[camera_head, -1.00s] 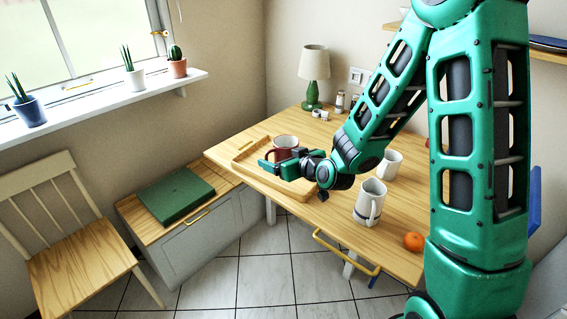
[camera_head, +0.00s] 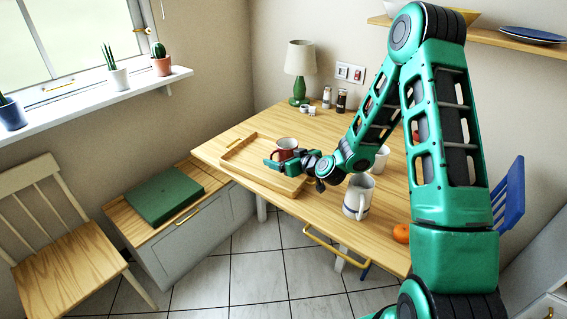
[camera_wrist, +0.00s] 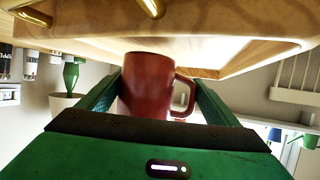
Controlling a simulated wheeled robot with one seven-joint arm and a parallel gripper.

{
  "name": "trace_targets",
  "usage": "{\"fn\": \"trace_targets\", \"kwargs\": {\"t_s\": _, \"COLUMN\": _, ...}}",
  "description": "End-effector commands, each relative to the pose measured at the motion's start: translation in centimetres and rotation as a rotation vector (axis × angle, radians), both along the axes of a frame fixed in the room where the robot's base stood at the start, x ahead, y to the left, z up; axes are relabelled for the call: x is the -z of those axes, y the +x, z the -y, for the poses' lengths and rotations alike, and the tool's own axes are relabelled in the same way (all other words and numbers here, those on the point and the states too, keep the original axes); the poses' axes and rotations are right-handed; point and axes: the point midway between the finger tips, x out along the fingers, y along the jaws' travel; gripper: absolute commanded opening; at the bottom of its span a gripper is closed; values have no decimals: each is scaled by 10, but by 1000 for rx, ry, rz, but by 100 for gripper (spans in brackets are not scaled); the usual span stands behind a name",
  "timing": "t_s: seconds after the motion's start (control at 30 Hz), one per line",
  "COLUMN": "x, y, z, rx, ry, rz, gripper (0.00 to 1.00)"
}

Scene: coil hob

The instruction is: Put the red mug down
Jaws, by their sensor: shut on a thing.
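The red mug (camera_head: 286,144) is white inside and upright over the right part of the wooden tray (camera_head: 232,160) on the table. My gripper (camera_head: 283,160) is shut on it, and a green finger shows in front of the mug. In the wrist view, which looks upside down, the red mug (camera_wrist: 148,85) sits between the two fingers of my gripper (camera_wrist: 155,95), its handle to the right. The mug's lower part is hidden by the gripper in the head view. I cannot tell whether it touches the tray.
A white mug (camera_head: 357,197) stands near the table's front, another (camera_head: 380,158) behind my arm. An orange (camera_head: 401,233) lies at the right. A lamp (camera_head: 300,72) and shakers (camera_head: 341,100) stand at the back. The tray's left part is clear.

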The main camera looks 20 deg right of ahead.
Motion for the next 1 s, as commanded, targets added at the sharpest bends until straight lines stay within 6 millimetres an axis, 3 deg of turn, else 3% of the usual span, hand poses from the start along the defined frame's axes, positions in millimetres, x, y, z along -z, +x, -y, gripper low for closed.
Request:
{"fn": "trace_targets", "kwargs": {"t_s": 0.17, "x": 16, "y": 0, "z": 0, "rx": 1, "ry": 2, "rz": -1, "gripper": 55}}
{"fn": "trace_targets", "kwargs": {"t_s": 0.57, "x": 20, "y": 0, "z": 0, "rx": 0, "ry": 1, "rz": 2, "gripper": 55}}
{"fn": "trace_targets", "kwargs": {"t_s": 0.6, "x": 19, "y": 0, "z": 0, "rx": 0, "ry": 0, "rz": 1, "gripper": 94}}
{"fn": "trace_targets", "kwargs": {"t_s": 0.63, "x": 19, "y": 0, "z": 0, "rx": 0, "ry": 0, "rz": 1, "gripper": 100}}
{"fn": "trace_targets", "kwargs": {"t_s": 1.0, "x": 16, "y": -7, "z": 3, "rx": 1, "ry": 0, "rz": -1, "gripper": 100}}
